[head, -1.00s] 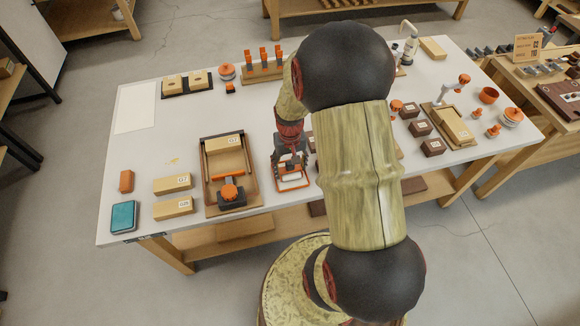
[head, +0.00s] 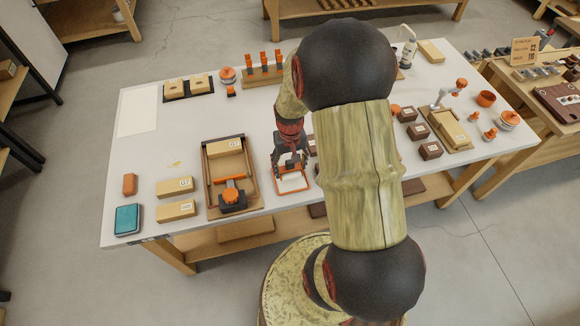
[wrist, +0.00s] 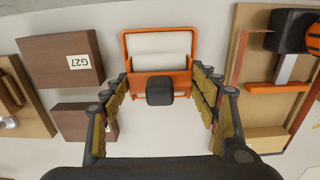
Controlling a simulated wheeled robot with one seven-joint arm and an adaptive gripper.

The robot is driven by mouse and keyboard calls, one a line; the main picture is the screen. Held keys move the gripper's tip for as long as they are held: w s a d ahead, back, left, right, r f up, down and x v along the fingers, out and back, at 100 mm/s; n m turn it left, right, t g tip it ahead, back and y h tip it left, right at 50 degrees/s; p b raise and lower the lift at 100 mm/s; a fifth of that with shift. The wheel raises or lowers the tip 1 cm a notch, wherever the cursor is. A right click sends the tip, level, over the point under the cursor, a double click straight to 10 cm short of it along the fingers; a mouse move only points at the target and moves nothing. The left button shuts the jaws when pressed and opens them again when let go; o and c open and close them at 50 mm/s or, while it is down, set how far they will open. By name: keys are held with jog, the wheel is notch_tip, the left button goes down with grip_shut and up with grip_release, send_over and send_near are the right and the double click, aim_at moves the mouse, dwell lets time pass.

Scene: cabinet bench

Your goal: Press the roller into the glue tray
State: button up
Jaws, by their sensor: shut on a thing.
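The roller shows in the wrist view as a dark block-shaped grip (wrist: 160,92) over an orange crossbar. My gripper (wrist: 160,80) has its fingers on both sides of it, shut on the roller, with the fingertips near the crossbar's ends. The glue tray appears as an orange-rimmed rectangle with a pale inside (wrist: 160,33), directly beyond the grip. In the head view the orange rim (head: 292,192) shows just below my gripper (head: 291,168). I cannot tell whether the roller touches the tray's bottom; its underside is hidden.
A wooden frame with an orange-knobbed clamp (head: 232,200) stands close to the left. Dark brown blocks, one marked G27 (wrist: 62,62), lie on the other side, partly behind my arm in the head view. Pale blocks (head: 175,187) and a teal pad (head: 127,219) lie further left.

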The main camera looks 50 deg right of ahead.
aim_at(290, 162)
jog(key=shift+r+p, duration=1.35)
jog(key=shift+r, duration=0.65)
